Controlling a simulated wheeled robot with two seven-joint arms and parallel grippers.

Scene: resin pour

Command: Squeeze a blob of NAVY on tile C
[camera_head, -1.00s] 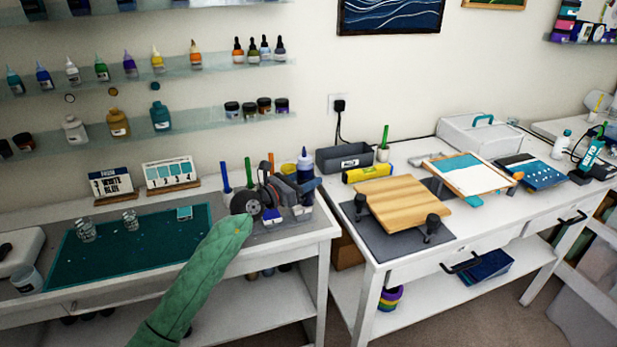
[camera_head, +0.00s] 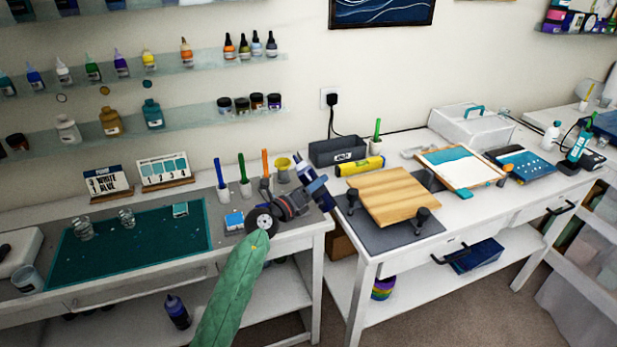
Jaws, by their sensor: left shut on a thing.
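My left gripper (camera_head: 287,206) reaches in over the front right of the left table, its arm in a green sleeve. It is shut on a dark navy bottle (camera_head: 314,186), which is tilted and held near the table's right end. The gripper hides part of the bottle. A small blue-and-white tile (camera_head: 234,221) lies left of the gripper. A small pale teal tile (camera_head: 180,210) lies on the green mat (camera_head: 150,243). I cannot read letters on the tiles, so I cannot tell which is C. My right gripper is not in view.
Blue (camera_head: 221,185), green (camera_head: 243,178) and orange (camera_head: 265,175) upright sticks and a yellow cup (camera_head: 283,168) stand behind the gripper. Glass jars (camera_head: 83,229) stand on the mat. A wooden board (camera_head: 400,198) rests on the right table, across a gap.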

